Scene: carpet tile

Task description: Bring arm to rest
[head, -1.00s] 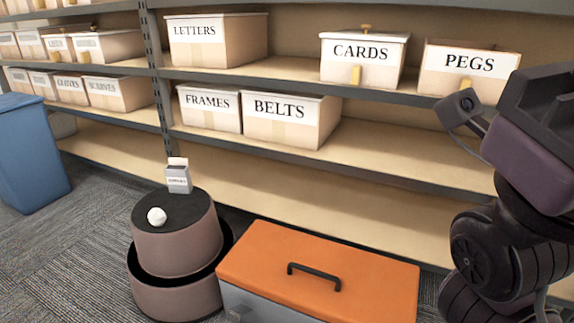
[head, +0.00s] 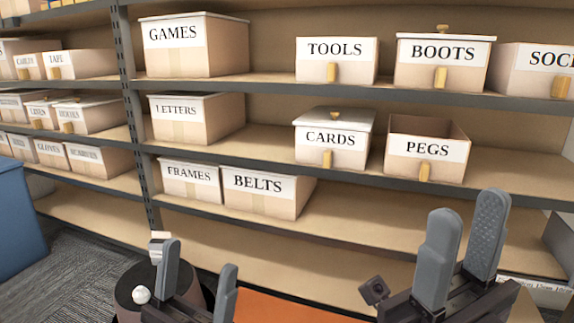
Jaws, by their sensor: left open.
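My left gripper (head: 199,257) is low in the head view, in front of the round stool and the orange lid. Its two grey fingers stand apart with nothing between them. My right gripper (head: 467,205) points up at the lower right, in front of the lower shelves and below the PEGS box. Its two grey fingers are apart, with no object seen between them. Most of both arms is out of view below the frame.
Shelves hold labelled boxes, such as PEGS (head: 427,149), CARDS (head: 331,139) and BELTS (head: 262,195). A round stool (head: 133,287) bears a white ball (head: 141,295) and a small box, partly hidden. An orange lid (head: 290,308) lies low centre. A blue bin (head: 17,215) stands left.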

